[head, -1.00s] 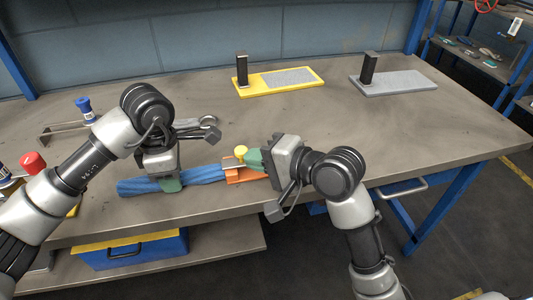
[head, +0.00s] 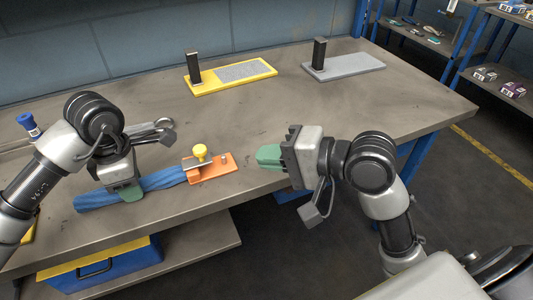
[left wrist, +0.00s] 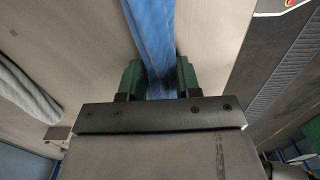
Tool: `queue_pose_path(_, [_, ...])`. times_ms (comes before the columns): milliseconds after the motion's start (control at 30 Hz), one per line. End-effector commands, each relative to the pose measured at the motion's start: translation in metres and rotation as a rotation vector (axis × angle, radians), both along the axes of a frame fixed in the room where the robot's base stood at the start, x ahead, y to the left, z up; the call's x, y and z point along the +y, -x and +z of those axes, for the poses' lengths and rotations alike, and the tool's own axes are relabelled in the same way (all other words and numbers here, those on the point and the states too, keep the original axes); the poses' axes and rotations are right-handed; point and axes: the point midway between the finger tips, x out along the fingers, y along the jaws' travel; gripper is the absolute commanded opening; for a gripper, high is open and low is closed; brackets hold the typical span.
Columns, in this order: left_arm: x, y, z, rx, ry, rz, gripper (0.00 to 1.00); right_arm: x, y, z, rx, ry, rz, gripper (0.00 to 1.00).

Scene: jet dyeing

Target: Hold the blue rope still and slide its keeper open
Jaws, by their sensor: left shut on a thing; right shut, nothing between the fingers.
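The blue rope (head: 163,180) lies along the front of the bench, its right end running into an orange plate (head: 211,176). On that plate sits the keeper, a metal slide with a yellow knob (head: 200,152), at the plate's left part; a small peg stands to its right. My left gripper (head: 126,192) is shut on the rope, left of the plate. In the left wrist view the rope (left wrist: 152,38) passes between the green fingers (left wrist: 157,78). My right gripper (head: 267,157) is shut and empty, right of the plate and apart from it.
A yellow-framed board (head: 205,86) and a grey board (head: 350,66), each with a black post, stand at the back. A blue-capped bottle (head: 28,124) is at far left. A blue box (head: 100,268) sits below the bench. The bench middle is clear.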

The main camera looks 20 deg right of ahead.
Motion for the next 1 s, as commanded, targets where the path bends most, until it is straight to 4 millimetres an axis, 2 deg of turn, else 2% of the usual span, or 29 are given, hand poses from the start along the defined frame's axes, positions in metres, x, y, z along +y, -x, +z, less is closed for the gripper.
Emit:
queue_pose_path(67, [0.0,0.0,0.0,0.0,0.0,0.001,0.08,0.0,0.0,0.0,0.0,0.0,0.0,0.0])
queue_pose_path(100, [0.0,0.0,0.0,0.0,0.0,0.001,0.36,0.0,0.0,0.0,0.0,0.0,0.0,0.0])
queue_pose_path(267, [0.0,0.0,0.0,0.0,0.0,0.001,0.6,0.0,0.0,0.0,0.0,0.0,0.0,0.0])
queue_pose_path(300, [0.0,0.0,0.0,0.0,0.0,0.001,0.63,0.0,0.0,0.0,0.0,0.0,0.0,0.0])
queue_pose_path(533, [0.0,0.0,0.0,0.0,0.0,0.001,0.63,0.0,0.0,0.0,0.0,0.0,-0.001,0.0])
queue_pose_path(667, [0.0,-0.001,0.009,-0.003,0.0,0.001,0.63,0.0,0.0,0.0,0.0,0.0,-0.001,0.0])
queue_pose_path(767, [0.0,-0.001,0.024,-0.005,0.001,0.0,0.63,0.0,0.0,0.0,0.0,0.0,-0.001,0.0])
queue_pose_path(1000, [0.001,-0.001,0.077,-0.008,-0.001,0.001,0.63,0.0,0.0,0.0,0.0,0.0,-0.001,0.0])
